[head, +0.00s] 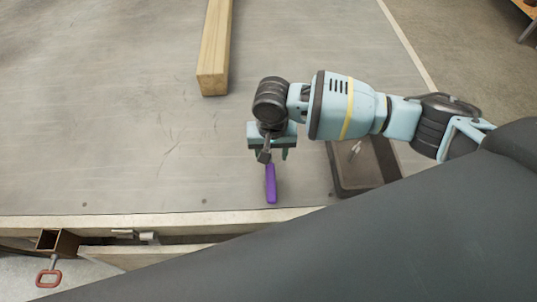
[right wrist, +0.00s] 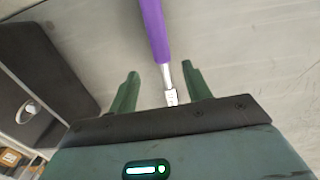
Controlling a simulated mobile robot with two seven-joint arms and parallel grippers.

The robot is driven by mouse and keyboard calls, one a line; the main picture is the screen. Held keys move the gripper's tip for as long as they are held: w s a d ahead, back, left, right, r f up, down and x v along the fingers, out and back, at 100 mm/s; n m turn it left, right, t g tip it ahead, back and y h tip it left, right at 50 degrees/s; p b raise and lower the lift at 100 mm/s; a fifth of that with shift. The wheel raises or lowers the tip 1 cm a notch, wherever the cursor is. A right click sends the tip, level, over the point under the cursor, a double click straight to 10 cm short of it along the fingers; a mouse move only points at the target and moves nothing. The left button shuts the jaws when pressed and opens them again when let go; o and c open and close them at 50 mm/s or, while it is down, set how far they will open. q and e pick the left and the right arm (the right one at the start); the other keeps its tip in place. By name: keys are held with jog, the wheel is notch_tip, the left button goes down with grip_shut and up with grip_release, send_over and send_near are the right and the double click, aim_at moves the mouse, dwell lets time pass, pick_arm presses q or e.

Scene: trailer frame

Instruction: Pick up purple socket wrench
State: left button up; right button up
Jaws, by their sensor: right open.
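The purple socket wrench (head: 271,184) lies on the grey metal table near its front edge, with its purple handle pointing toward the front. In the right wrist view, its purple handle (right wrist: 154,30) runs up out of the frame, and its silver shaft and socket head show between the fingers. My right gripper (head: 270,154) is above the wrench's head end. It is open, and its two green fingers (right wrist: 160,80) stand either side of the silver shaft, the right one closer to it. My left gripper is not in view.
A wooden beam (head: 214,50) lies at the back of the table. A dark tray (head: 343,188) with a small metal item sits right of the wrench. A red-handled clamp (head: 48,277) is below the front edge at left. The table's left side is clear.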

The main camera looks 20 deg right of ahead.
aim_at(270, 169)
jog(key=shift+a+f+b, duration=0.2)
jog(key=shift+f+b, duration=0.25)
jog(key=shift+f, duration=2.5)
grip_shut()
jog(key=shift+w, duration=0.1)
